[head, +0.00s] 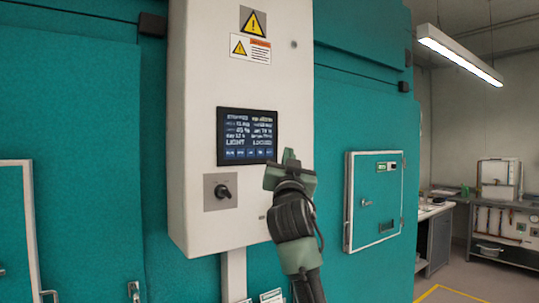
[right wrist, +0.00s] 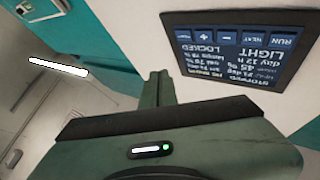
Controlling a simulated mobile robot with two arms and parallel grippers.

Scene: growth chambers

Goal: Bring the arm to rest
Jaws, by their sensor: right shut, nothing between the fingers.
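My right gripper (head: 289,157) is shut and empty in the head view. It is raised in front of the lower right part of a white control box (head: 245,75), just right of and below its dark screen (head: 247,136). In the right wrist view the shut fingers of the right gripper (right wrist: 155,88) point up the picture. The screen (right wrist: 240,45) shows there upside down, with "LIGHT" and "LOCKED" and a row of blue buttons. I cannot tell whether the fingers touch the box. My left gripper is not in view.
A rotary switch (head: 222,191) sits left of the gripper on the box. Teal chamber walls (head: 90,120) stand behind. A small framed door (head: 377,199) is to the right. Open floor with a yellow line (head: 440,290) and a bench (head: 505,262) lie farther right.

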